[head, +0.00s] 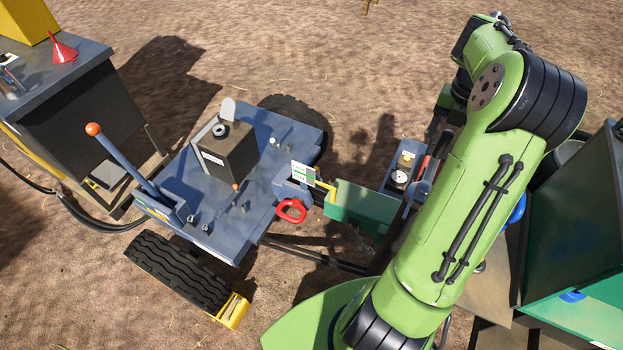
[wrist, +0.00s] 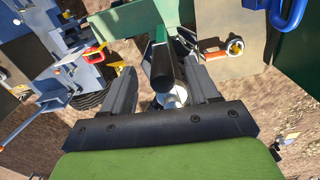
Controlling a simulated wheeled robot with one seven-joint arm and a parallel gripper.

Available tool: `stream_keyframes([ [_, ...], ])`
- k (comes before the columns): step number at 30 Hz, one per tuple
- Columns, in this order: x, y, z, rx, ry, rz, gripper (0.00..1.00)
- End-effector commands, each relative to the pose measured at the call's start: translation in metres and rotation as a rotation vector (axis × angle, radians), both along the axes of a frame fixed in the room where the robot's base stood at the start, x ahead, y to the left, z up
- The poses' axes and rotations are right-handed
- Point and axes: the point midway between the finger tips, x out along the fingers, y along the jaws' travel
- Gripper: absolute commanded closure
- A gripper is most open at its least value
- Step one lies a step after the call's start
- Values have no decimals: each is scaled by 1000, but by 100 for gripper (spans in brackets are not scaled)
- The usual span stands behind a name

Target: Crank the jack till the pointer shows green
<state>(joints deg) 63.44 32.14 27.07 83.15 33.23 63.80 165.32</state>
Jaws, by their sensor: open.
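In the wrist view my gripper (wrist: 164,78) is open, with one dark finger on each side of a black cylindrical grip (wrist: 162,67). The grip looks like the jack's crank handle and lies between the fingers. Whether they touch it I cannot tell. A pale metal part (wrist: 172,98) shows below it. In the head view my green arm hides the gripper and the crank. A small white sign with green marks (head: 303,173) stands at the hitch, beside the green drawbar (head: 362,209). I cannot make out a pointer on it.
A blue trailer deck (head: 255,205) with a lever (head: 120,155) stands left of the drawbar. A red ring handle (head: 291,211) hangs at the hitch. A round white dial (head: 399,177) sits near my arm. A green machine (head: 572,210) stands close on the right.

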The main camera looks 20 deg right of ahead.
Motion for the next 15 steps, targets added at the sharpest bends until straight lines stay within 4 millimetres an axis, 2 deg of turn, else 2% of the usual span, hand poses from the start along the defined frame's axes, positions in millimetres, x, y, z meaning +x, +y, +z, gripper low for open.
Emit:
stream_keyframes([
  [15,0,0,44,-2,0,0,40],
])
